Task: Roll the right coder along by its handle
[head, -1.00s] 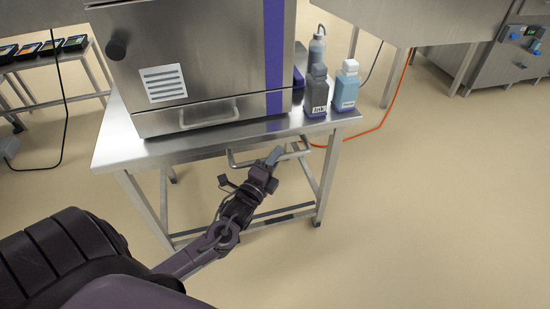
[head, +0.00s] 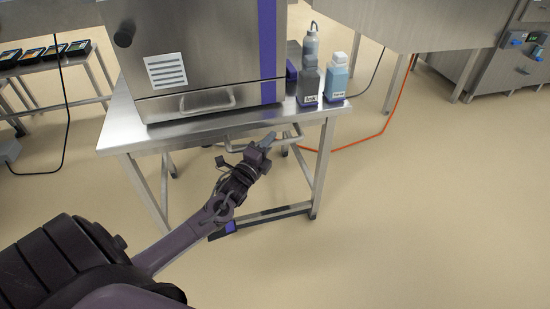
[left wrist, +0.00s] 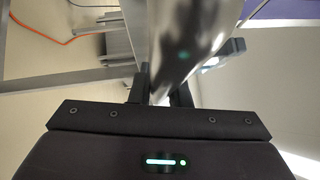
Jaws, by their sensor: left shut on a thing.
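The coder is a steel box with a purple stripe (head: 195,55) on a steel cart (head: 122,128) in the head view. The cart's bar handle (head: 292,137) sticks out below the front edge of its top. My left gripper (head: 266,143) is shut on this handle, near its right part. In the left wrist view the shiny handle bar (left wrist: 185,50) runs between the dark fingers (left wrist: 155,88). The fingertips are partly hidden behind the bar. My right gripper is not in view.
An orange cable (head: 385,125) lies on the floor to the right. A side table with trays (head: 45,50) is at the left. Floor at the right front is clear.

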